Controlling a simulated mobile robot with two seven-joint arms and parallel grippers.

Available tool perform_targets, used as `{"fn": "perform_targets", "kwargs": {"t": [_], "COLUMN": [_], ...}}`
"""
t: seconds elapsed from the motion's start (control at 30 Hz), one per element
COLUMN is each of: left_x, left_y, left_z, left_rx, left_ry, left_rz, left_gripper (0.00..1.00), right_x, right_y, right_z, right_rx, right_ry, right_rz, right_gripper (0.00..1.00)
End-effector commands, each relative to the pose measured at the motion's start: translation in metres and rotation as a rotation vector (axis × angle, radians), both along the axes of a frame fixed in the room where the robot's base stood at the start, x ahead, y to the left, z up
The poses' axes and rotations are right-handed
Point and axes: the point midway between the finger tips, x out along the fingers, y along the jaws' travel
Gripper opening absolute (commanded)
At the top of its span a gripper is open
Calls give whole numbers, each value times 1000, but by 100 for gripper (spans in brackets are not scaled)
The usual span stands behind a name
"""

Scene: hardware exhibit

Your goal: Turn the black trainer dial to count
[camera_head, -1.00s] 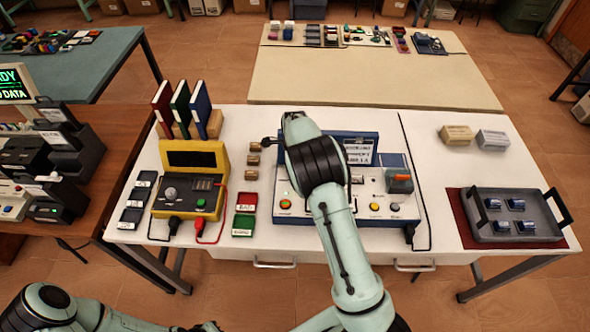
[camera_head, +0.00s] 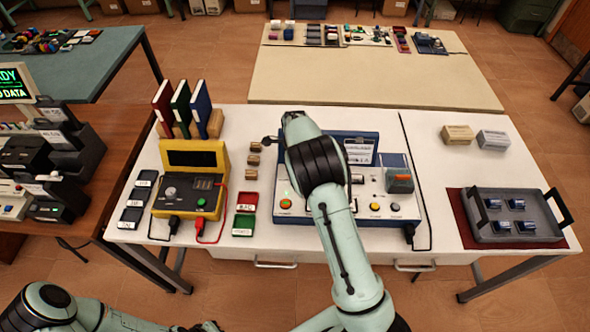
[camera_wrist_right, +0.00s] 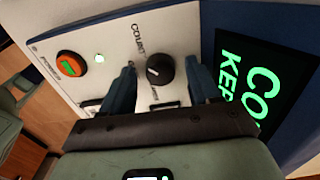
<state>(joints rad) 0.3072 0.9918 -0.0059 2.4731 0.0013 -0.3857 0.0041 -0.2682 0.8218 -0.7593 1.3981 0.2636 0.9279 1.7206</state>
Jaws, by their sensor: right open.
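The trainer (camera_head: 350,209) is a white-topped panel with a blue edge on the white table, partly hidden behind my right arm. The black dial (camera_wrist_right: 160,70) shows in the right wrist view, with a white pointer mark on its left side. A COUNT label (camera_wrist_right: 138,40) is printed above and left of it; a second label below is partly hidden. My right gripper (camera_wrist_right: 163,74) is open, with its dark blue fingers on either side of the dial. I cannot tell whether they touch it. The dial is hidden in the head view.
A lit orange-ringed green button (camera_wrist_right: 71,64) and a small green light are on the panel. A dark screen (camera_wrist_right: 262,75) with green text, partly cut off, stands beside the dial. A yellow meter (camera_head: 188,182) is left of the trainer; a grey tray (camera_head: 478,238) is right.

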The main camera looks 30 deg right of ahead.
Motion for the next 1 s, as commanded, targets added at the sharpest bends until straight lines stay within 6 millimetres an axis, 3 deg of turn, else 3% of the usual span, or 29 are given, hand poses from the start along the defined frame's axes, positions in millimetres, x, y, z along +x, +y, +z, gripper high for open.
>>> {"fn": "perform_targets", "kwargs": {"t": [0.17,0.6,0.8,1.0], "left_x": [-1,0,0,0], "left_y": [0,0,0,0], "left_z": [-1,0,0,0], "left_rx": [0,0,0,0], "left_ry": [1,0,0,0], "left_rz": [0,0,0,0], "left_gripper": [0,0,0,0], "right_x": [1,1,0,0], "right_y": [0,1,0,0], "right_z": [22,114,131,133], "right_rx": [-2,1,0,0], "right_ry": [-6,-4,0,0], "right_rz": [0,1,0,0], "right_gripper": [61,61,61,61]}}
